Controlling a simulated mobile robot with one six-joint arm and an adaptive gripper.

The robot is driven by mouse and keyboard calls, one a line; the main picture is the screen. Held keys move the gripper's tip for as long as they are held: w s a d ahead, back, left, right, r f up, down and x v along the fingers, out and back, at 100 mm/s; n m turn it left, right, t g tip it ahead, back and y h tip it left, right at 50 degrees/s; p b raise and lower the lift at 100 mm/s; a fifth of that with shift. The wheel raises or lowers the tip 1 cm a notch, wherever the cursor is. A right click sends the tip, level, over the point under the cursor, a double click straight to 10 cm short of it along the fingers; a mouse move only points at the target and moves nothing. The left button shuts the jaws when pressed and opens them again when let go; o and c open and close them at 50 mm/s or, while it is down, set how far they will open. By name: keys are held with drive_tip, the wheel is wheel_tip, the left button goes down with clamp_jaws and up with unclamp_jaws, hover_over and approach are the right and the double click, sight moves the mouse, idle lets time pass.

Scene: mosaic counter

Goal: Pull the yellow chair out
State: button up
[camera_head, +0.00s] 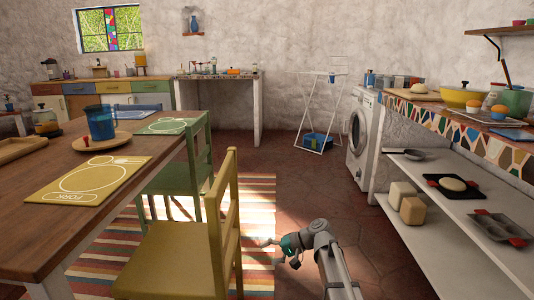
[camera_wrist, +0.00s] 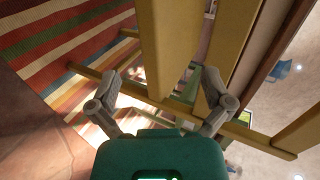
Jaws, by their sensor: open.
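The yellow chair (camera_head: 172,262) stands at the near side of the wooden table, its backrest toward the right. My gripper (camera_head: 268,246) is low, just right of the chair's backrest, with its fingers pointing left toward it. In the wrist view my gripper (camera_wrist: 160,78) is open, its two fingers spread apart. The yellow chair's bars (camera_wrist: 155,50) lie in front of and between the fingers, with a long rail crossing the view diagonally. I cannot tell whether the fingers touch the chair. Nothing is gripped.
The wooden table (camera_head: 110,180) fills the left. A green chair (camera_head: 180,180) stands beyond the yellow one. A striped rug (camera_head: 258,215) lies beneath. A white shelf unit (camera_head: 440,240) stands at the right. The tiled floor (camera_head: 300,185) between rug and shelf is clear apart from my arm.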

drive_tip(key=s+d+r+h+p, duration=0.1)
drive_tip(key=s+d+h+p, duration=1)
drive_tip(key=s+d, duration=0.65)
wheel_tip(320, 180, up, 38)
drive_tip(key=h+p, duration=0.1)
drive_tip(key=p, duration=3.5)
drive_tip(key=shift+s+a+p, duration=0.15)
drive_tip(key=shift+a+p, duration=0.2)
drive_tip(key=shift+a, duration=0.05)
drive_tip(key=shift+f, duration=0.2)
drive_tip(key=w+a+f+y+b, duration=0.5)
drive_tip(key=w+f+b, duration=0.3)
drive_tip(key=b, duration=1)
drive_tip(key=w+a+f+y+b, duration=0.5)
drive_tip(key=w+f+b, duration=0.4)
drive_tip(key=f+b, duration=0.6)
drive_tip(key=w+a+f+y+b, duration=0.5)
drive_tip(key=f+b, duration=0.6)
drive_tip(key=b, duration=0.9)
drive_tip(key=w+y, duration=0.2)
drive_tip(key=w, duration=0.1)
drive_tip(key=shift+w+f+y+b, duration=0.3)
drive_tip(key=shift+w+f, duration=0.05)
drive_tip(key=shift+f, duration=0.05)
